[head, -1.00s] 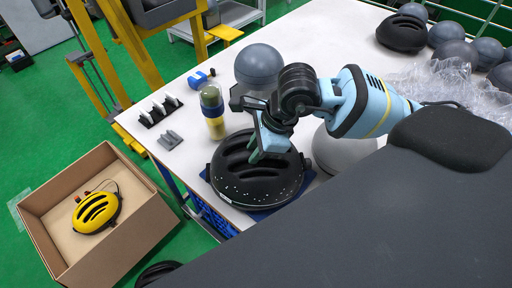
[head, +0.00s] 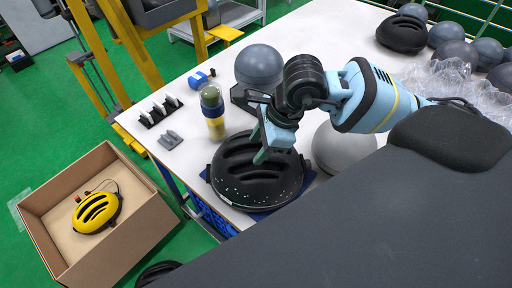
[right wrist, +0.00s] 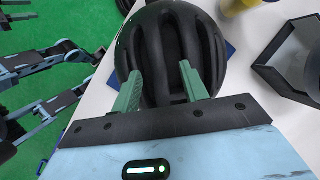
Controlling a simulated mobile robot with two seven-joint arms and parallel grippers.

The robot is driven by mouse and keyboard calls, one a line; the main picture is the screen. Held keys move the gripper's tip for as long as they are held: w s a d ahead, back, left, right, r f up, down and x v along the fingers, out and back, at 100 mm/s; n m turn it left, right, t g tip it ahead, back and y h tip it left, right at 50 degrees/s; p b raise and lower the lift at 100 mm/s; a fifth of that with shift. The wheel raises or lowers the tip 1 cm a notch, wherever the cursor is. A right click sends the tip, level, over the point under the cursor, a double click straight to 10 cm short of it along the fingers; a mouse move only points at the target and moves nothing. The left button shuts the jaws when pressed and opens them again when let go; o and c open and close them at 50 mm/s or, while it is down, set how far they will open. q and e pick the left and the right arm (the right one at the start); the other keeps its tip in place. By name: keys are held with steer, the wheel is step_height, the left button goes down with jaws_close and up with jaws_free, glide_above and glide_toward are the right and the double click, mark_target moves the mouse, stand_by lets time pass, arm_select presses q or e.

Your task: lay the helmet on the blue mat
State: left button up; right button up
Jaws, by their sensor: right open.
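A black helmet (head: 252,180) with long vents and small white specks near its rim lies dome up on the blue mat (head: 257,214) at the table's near edge. Most of the mat is hidden under the helmet. My right gripper (head: 265,146) is just over the top of the helmet, its fingers apart. In the right wrist view the helmet (right wrist: 168,40) lies beyond the two green fingertips (right wrist: 160,85), with nothing clamped between them. A corner of the mat (right wrist: 229,50) shows beside it. My left gripper is not in the head view.
A bottle (head: 212,112) and a grey sphere (head: 258,66) stand behind the helmet; a pale dome (head: 343,150) is at its right. A cardboard box (head: 150,240) with a yellow helmet (head: 97,209) stands on the floor at left.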

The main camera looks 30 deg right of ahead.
steer(key=v, duration=1)
steer(key=shift+f, duration=0.1)
